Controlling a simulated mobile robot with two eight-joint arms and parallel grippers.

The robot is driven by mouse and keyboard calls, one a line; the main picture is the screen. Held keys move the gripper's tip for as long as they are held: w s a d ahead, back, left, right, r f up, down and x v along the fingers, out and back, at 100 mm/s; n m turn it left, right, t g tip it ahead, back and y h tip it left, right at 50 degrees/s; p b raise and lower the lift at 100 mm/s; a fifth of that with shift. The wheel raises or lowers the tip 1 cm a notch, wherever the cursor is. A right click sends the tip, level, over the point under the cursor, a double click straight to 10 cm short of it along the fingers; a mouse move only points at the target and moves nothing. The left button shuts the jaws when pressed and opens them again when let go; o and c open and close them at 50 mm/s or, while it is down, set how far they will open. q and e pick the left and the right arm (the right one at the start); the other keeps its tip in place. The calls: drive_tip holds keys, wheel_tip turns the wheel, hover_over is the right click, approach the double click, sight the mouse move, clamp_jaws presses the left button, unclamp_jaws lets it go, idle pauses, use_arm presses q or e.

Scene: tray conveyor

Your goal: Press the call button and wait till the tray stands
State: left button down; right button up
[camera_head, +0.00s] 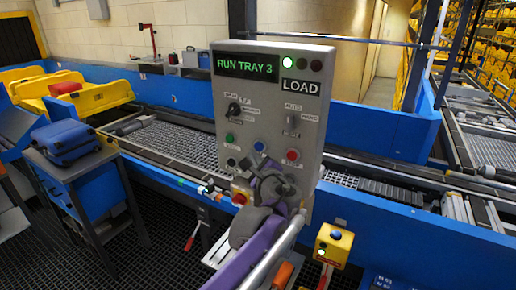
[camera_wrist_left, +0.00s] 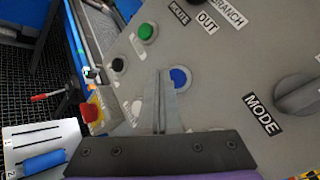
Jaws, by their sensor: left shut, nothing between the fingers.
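A grey control panel (camera_head: 262,105) stands in the middle with a green display reading "RUN TRAY 3" and a "LOAD" label. Its blue button (camera_head: 259,146) shows just above my left gripper (camera_head: 263,163), and a red button (camera_head: 292,155) and a green button (camera_head: 229,138) sit either side. In the left wrist view, my shut, empty fingers (camera_wrist_left: 164,75) are beside the blue button (camera_wrist_left: 180,78), partly overlapping it; I cannot tell whether they touch. No readable label names the call button. Yellow trays (camera_head: 90,97) are at the far left. My right gripper is out of view.
A conveyor (camera_head: 185,141) with blue side walls runs behind the panel. A blue case (camera_head: 65,140) lies on a stand at left. A yellow box (camera_head: 334,245) with a blue button is at lower right.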

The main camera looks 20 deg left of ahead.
use_arm(q)
drive_tip(key=s, duration=0.4)
drive_tip(key=shift+s+a, duration=0.35)
idle(0.5)
drive_tip(key=s+a+f+n+g+h, duration=0.1)
drive_tip(key=s+f+n+g+h, duration=0.35)
drive_tip(key=s+f+n, duration=0.8)
drive_tip(key=s+d+f+n+g+h, duration=0.3)
drive_tip(key=s+d+f+n+h, duration=0.3)
drive_tip(key=s+f, duration=0.8)
drive_tip(key=s+d, duration=0.1)
drive_tip(key=d, duration=0.2)
drive_tip(key=shift+d+f, duration=0.15)
drive_tip(key=shift+d, duration=0.05)
drive_tip(key=shift+a, duration=0.15)
idle(0.8)
